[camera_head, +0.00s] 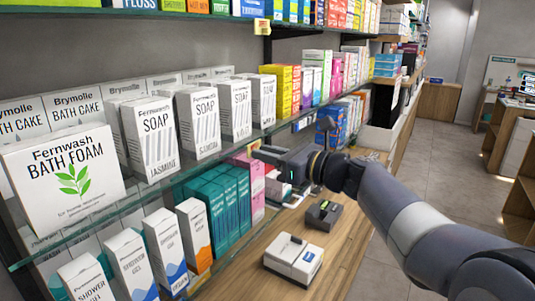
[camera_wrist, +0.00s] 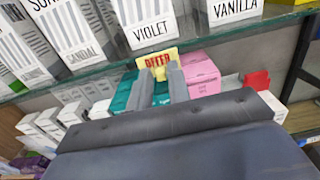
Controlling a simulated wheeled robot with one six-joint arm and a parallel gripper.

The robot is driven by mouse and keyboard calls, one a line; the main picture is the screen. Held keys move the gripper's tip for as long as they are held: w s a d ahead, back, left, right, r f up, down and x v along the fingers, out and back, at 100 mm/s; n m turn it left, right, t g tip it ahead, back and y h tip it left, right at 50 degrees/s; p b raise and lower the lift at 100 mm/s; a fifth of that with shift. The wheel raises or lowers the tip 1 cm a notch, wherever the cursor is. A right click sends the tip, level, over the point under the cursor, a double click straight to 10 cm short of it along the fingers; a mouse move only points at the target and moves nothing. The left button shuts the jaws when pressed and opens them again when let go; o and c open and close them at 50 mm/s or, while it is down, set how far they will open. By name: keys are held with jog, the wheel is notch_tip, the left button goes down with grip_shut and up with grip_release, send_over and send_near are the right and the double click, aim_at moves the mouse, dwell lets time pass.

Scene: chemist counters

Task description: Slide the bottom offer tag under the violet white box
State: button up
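The yellow offer tag (camera_wrist: 157,60) sits at the shelf's front edge in the wrist view, below the violet white box (camera_wrist: 146,20). In the head view the tag (camera_head: 254,147) is small, at the shelf edge just left of my gripper (camera_head: 270,155). In the wrist view my gripper (camera_wrist: 161,72) has its two fingers apart, pointing up at the tag. The fingertips overlap its lower part, and yellow shows between them. I cannot tell whether they press on it. The box stands upright on the glass shelf.
Another offer tag (camera_head: 262,26) hangs on the upper shelf edge. Teal boxes (camera_head: 230,205) and pink boxes (camera_wrist: 200,77) stand on the level below. A vanilla box (camera_wrist: 235,10) is right of violet. Devices (camera_head: 294,259) lie on the wooden counter. The aisle floor (camera_head: 440,160) is clear.

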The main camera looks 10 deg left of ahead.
jog(key=shift+o, duration=1.4)
jog(key=b+v, duration=0.2)
jog(key=v, duration=0.8)
jog(key=shift+s+d+b, duration=0.15)
jog(key=shift+d+b, duration=0.15)
jog(key=shift+d, duration=0.1)
jog(key=shift+a, duration=0.1)
jog(key=p+x, duration=0.2)
jog(key=x, duration=0.8)
jog(key=shift+s+a, duration=0.25)
jog(key=shift+a, duration=0.25)
jog(key=shift+s, duration=0.15)
